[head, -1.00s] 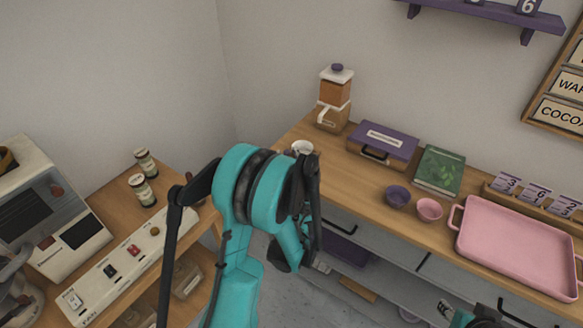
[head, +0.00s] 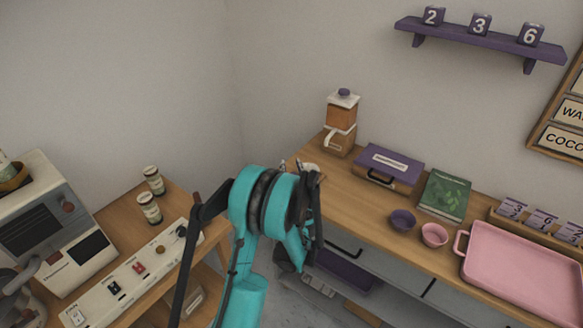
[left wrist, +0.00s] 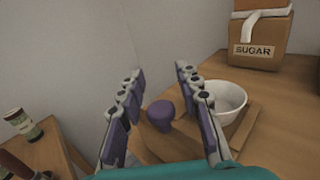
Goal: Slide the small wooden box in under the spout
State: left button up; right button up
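The small wooden box (left wrist: 241,127) shows in the left wrist view with a round purple knob (left wrist: 160,114) on its near side and a white bowl (left wrist: 224,98) in or on it. The sugar dispenser (left wrist: 258,40) stands behind it, with a white spout (left wrist: 240,16) at its front. The box is in front of the dispenser and apart from it. My left gripper (left wrist: 160,110) is open, its fingers on either side of the knob with gaps visible. In the head view my left gripper (head: 305,215) mostly hides the box. My right gripper is out of view.
Jars (head: 150,208) and a machine (head: 45,225) stand on the left-hand table.

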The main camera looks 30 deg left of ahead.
pick_arm(q)
grip_shut()
jog(key=shift+w, duration=0.1)
jog(key=w, duration=0.8)
jog(key=w+d, duration=0.1)
jog(key=w, duration=0.2)
jog(key=shift+w+b, duration=0.3)
jog(key=shift+w, duration=0.1)
jog(key=shift+w+r, duration=0.1)
grip_release()
jog(key=shift+w, duration=0.2)
jog(key=shift+s, duration=0.1)
